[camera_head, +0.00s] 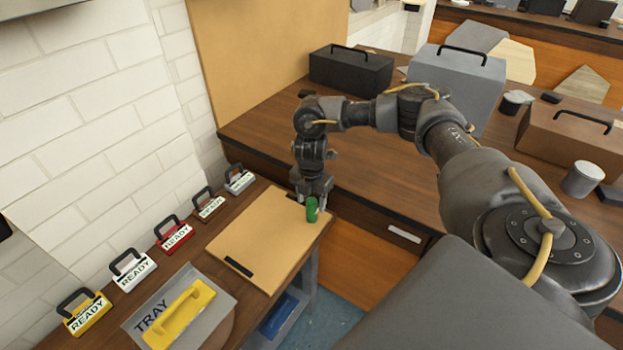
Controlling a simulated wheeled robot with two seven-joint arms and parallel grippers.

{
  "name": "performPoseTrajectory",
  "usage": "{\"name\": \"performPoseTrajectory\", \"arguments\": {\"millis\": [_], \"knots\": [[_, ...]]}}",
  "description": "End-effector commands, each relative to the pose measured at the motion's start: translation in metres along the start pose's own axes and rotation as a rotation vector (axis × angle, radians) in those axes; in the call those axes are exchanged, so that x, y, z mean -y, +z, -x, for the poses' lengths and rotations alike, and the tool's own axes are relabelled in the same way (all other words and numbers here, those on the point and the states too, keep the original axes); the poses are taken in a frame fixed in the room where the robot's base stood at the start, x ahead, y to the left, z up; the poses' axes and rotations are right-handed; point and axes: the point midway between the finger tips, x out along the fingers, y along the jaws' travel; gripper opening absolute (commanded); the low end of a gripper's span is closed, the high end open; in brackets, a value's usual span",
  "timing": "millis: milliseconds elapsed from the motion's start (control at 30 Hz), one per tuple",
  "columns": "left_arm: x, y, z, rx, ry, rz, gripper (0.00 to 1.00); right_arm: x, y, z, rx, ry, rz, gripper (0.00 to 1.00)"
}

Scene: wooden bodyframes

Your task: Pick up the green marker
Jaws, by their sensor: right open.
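A green marker (312,209) stands upright near the far right corner of a tan board (262,236) on the wooden workbench. My right gripper (312,200) points down right at the marker, with its fingers on either side of the marker's upper part. The fingers are open; whether they touch the marker cannot be told. My left gripper is not in view.
Several boxes labelled READY (134,270) line the bench's wall side. A grey tray (136,327) holds a yellow handled tool (180,312). A dark bar (239,267) lies on the board. Behind stands a counter with a black case (350,72) and a grey case (458,78).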

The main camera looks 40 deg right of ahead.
Motion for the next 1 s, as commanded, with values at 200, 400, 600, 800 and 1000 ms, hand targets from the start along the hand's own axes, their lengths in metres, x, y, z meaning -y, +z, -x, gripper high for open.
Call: {"name": "performPoseTrajectory", "arguments": {"millis": [200,400,600,800,1000], "knots": [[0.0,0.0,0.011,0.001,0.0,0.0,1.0,0.002,0.0,-0.027,0.0,-0.003,-0.001,0.55],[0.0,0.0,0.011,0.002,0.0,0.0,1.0,0.001,0.0,-0.033,0.0,0.0,0.001,0.55],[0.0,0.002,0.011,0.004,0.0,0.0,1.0,0.002,0.0,-0.033,0.0,0.0,0.001,0.42],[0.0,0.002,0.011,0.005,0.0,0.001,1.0,0.002,0.0,-0.033,0.0,0.0,0.001,0.16],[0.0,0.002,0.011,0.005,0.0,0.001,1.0,0.002,0.0,-0.032,0.0,0.0,0.0,0.06]]}}
